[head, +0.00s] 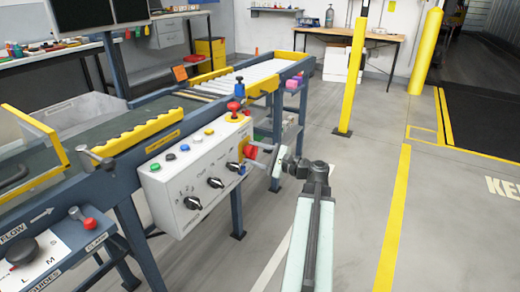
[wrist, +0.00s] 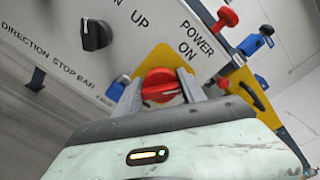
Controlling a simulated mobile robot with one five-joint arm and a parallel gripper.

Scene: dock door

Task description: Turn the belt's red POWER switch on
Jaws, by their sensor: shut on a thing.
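The red POWER switch (wrist: 161,86) is a round knob on a yellow plate (wrist: 150,62) at the right end of the control box, with the words POWER and ON beside it. My gripper (wrist: 165,92) is shut on the knob, one finger on each side of it. In the head view the red switch (head: 250,151) shows at the right end of the white control box (head: 195,172). My gripper (head: 258,154) reaches it from the right. The fingers partly cover the switch, and I cannot tell its exact turned position.
Black knobs (head: 192,203) and several coloured buttons (head: 184,147) sit on the box. A red emergency-type button (head: 234,107) stands above the switch. The roller conveyor (head: 215,86) runs behind. A yellow post (head: 353,75) stands to the right, with open floor in front.

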